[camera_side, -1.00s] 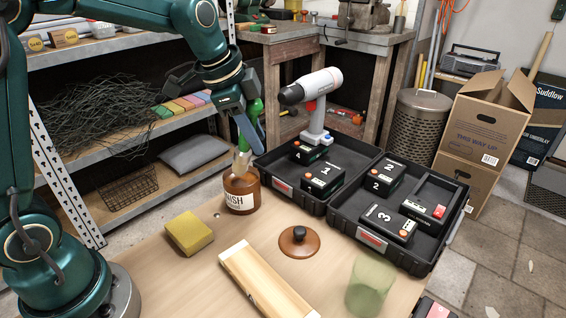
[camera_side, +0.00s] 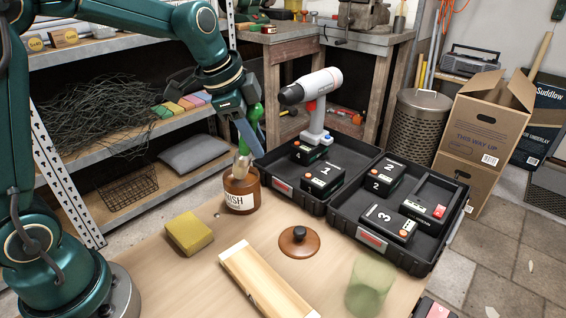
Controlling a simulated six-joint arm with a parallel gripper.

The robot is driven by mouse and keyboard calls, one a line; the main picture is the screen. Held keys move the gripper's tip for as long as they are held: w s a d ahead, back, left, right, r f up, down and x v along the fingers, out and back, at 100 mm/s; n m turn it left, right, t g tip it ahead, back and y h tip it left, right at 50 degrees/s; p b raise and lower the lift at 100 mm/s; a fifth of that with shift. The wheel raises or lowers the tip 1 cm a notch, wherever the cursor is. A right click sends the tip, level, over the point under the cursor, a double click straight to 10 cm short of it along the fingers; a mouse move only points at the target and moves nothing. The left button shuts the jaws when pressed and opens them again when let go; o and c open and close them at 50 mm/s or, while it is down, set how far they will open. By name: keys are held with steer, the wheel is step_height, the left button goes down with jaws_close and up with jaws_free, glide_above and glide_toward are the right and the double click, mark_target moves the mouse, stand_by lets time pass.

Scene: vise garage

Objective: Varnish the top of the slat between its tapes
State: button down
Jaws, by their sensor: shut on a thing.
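My gripper (camera_side: 249,125) is above the jar, shut on a green-handled brush (camera_side: 256,113). The pale lower end of the brush is in the jar's mouth, so its bristle tip is hidden. The brown round lid (camera_side: 299,241) with a dark knob lies on the table right of the jar.
A yellow sponge (camera_side: 189,232) lies left of the slat. A translucent green cup (camera_side: 369,287) stands to the right. A black open case (camera_side: 395,215) with numbered batteries and a white drill (camera_side: 314,98) sits behind. Bare table lies between jar and slat.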

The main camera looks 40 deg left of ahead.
mark_target(256, 106)
steer(key=shift+f, duration=0.65)
stand_by(1.2)
steer(key=shift+r, duration=3.55)
steer(key=shift+d+r, duration=0.25)
steer(key=shift+d, duration=0.1)
steer(key=s+a+f+n+g+y, duration=0.1)
steer(key=s+a+f+n+y, duration=0.1)
steer(key=s+n, duration=0.7)
steer(key=shift+s+a+f+n+y, duration=0.15)
steer(key=shift+s+f+n+y, duration=0.1)
steer(key=shift+f+n+y, duration=0.5)
